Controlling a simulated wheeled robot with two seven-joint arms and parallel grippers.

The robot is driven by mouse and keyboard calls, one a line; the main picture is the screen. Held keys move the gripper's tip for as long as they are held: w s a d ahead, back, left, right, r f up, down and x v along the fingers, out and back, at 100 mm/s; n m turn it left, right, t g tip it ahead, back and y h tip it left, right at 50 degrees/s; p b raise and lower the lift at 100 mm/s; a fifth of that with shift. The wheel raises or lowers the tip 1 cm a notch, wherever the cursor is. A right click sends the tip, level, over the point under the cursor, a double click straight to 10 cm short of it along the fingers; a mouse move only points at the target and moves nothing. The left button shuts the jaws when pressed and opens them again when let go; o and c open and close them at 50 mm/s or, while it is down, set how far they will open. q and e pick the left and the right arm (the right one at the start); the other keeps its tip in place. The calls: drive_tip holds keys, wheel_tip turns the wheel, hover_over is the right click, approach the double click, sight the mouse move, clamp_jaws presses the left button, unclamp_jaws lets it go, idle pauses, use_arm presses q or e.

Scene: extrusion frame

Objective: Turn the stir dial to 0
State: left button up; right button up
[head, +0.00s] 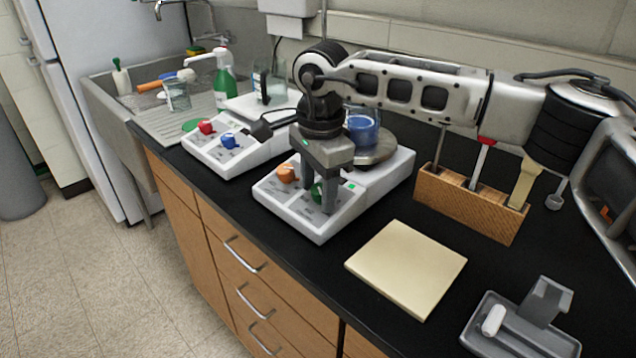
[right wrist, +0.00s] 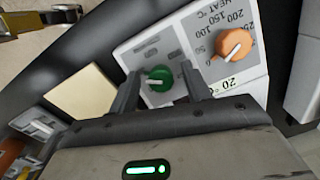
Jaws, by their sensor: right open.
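The near white hotplate (head: 345,205) has an orange dial (head: 287,173), marked HEAT °C in the right wrist view (right wrist: 234,44), and a green dial (head: 317,192) beside it. The green dial shows in the right wrist view (right wrist: 159,78) with a white pointer line. The print around it is too small to read, so I cannot tell its setting. My right gripper (head: 320,195) points down over the green dial. Its open fingers (right wrist: 160,88) stand on either side of the dial, with no clear contact visible. My left gripper is not in view.
A beaker of blue liquid (head: 362,128) stands on the hotplate's round top. A second hotplate (head: 225,155) with red and blue dials is to the left. A wooden tool rack (head: 468,205), a cream pad (head: 407,268) and a grey tray (head: 485,345) lie to the right.

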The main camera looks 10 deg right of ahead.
drive_tip(key=c, duration=1)
drive_tip(key=shift+n, duration=0.3)
drive_tip(key=n+g, duration=0.1)
drive_tip(key=n, duration=0.4)
drive_tip(key=shift+r+h, duration=0.1)
drive_tip(key=shift+h, duration=0.2)
drive_tip(key=n+h, duration=0.1)
drive_tip(key=n, duration=0.4)
drive_tip(key=shift+n+g+p, duration=0.3)
drive_tip(key=shift+n+p, duration=0.05)
drive_tip(key=shift+n, duration=0.35)
drive_tip(key=o, duration=1)
